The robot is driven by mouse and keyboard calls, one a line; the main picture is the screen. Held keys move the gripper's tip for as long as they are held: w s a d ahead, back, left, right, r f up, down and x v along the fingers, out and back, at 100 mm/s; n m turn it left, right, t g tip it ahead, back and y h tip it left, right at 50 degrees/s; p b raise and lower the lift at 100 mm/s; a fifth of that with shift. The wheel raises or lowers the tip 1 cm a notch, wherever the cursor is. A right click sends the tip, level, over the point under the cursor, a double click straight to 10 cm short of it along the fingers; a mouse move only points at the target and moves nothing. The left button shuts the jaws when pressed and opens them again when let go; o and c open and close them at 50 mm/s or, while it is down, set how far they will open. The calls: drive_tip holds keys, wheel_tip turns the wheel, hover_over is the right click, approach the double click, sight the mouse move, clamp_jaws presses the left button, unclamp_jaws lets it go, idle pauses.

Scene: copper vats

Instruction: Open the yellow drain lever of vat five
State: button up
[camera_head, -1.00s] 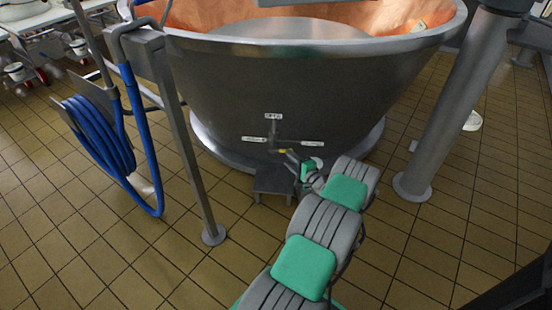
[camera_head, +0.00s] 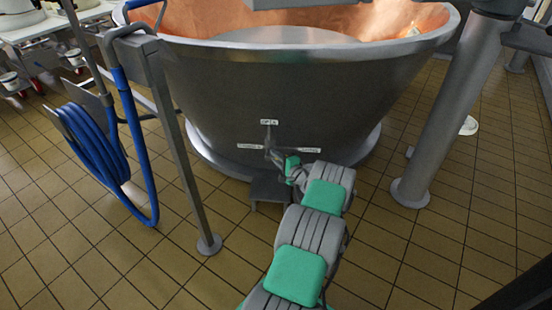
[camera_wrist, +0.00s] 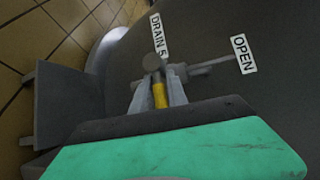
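The drain lever has a yellow grip (camera_wrist: 160,95) and a grey round end (camera_wrist: 152,62) in the wrist view. My gripper (camera_wrist: 160,88) has one finger on each side of the yellow grip, with little or no gap, and looks shut on it. In the head view my gripper (camera_head: 280,160) is at the valve low on the vat's front and hides the yellow grip. The valve has a label reading "DRAIN 5" (camera_wrist: 157,36) and an "OPEN" label (camera_wrist: 243,54). The steel vat with copper inside (camera_head: 300,90) stands straight ahead.
A small grey step or box (camera_head: 268,190) stands on the floor below the valve. A post with a coiled blue hose (camera_head: 95,145) is at left. A thick steel column (camera_head: 445,120) is at right. Tiled floor around is mostly free.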

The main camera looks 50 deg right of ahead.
drive_tip(key=shift+f, duration=0.15)
clamp_jaws()
drive_tip(key=shift+a, duration=0.1)
drive_tip(key=shift+a+f, duration=0.1)
drive_tip(key=shift+f, duration=0.1)
idle(0.5)
